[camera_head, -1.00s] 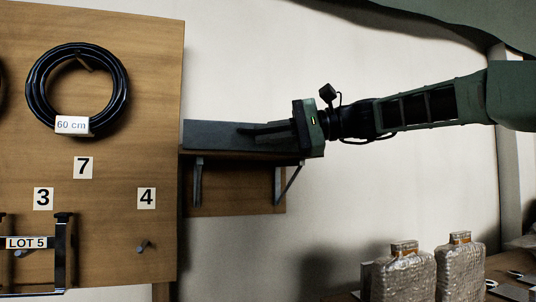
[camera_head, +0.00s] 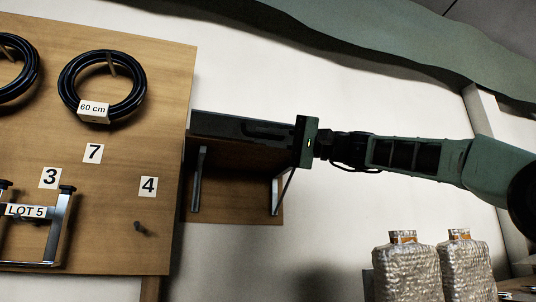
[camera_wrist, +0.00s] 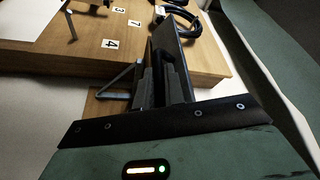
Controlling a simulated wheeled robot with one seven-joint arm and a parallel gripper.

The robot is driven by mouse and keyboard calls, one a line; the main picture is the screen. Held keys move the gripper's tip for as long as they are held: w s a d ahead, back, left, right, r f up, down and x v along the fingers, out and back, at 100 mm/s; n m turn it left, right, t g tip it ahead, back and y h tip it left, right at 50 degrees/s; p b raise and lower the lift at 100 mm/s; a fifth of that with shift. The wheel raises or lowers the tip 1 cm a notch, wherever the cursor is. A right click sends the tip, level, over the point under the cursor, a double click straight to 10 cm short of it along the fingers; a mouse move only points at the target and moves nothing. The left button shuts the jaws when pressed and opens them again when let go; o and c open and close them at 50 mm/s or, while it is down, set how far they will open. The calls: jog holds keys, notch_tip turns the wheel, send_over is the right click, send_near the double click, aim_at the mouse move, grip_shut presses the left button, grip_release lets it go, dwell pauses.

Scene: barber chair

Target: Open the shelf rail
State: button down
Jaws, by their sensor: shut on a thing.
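The shelf rail (camera_head: 215,124) is a long dark grey bar along the front of a small wooden wall shelf (camera_head: 236,158), just right of the pegboard. My gripper (camera_head: 252,131) reaches in from the right, its dark fingers lying along the rail. In the wrist view, my gripper's fingers (camera_wrist: 163,82) are close together on either side of the dark rail plate (camera_wrist: 168,45), shut on it. The fingers hide part of the rail, and its hinge or fixing is not visible.
A wooden panel (camera_head: 150,235) with number labels, a cable coil (camera_head: 68,82) and a metal LOT 5 holder (camera_head: 50,225) stands at left. Metal brackets (camera_head: 198,180) support the shelf. Wrapped packages (camera_head: 405,272) stand below right. Bare wall lies between.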

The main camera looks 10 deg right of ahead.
jog(key=shift+w+a+f+n+g+y+b, duration=0.1)
jog(key=shift+w+f+n+g+y+b, duration=0.35)
jog(key=shift+n, duration=0.85)
jog(key=shift+w+d+f+n+g+y+b, duration=0.1)
jog(key=shift+f+n+g+y+b, duration=0.3)
jog(key=shift+n+b, duration=0.75)
jog(key=shift+w+a+f+n+g+y+b, duration=0.1)
jog(key=shift+w+f+n+g+y+b, duration=0.35)
jog(key=shift+n, duration=1)
jog(key=shift+s+f+n, duration=0.2)
jog(key=shift+n, duration=0.1)
jog(key=c, duration=1.8)
grip_release()
jog(key=shift+o, duration=0.2)
jog(key=b+v, duration=0.5)
jog(key=v, duration=1.2)
jog(key=shift+d+r, duration=0.25)
jog(key=shift+d, duration=0.05)
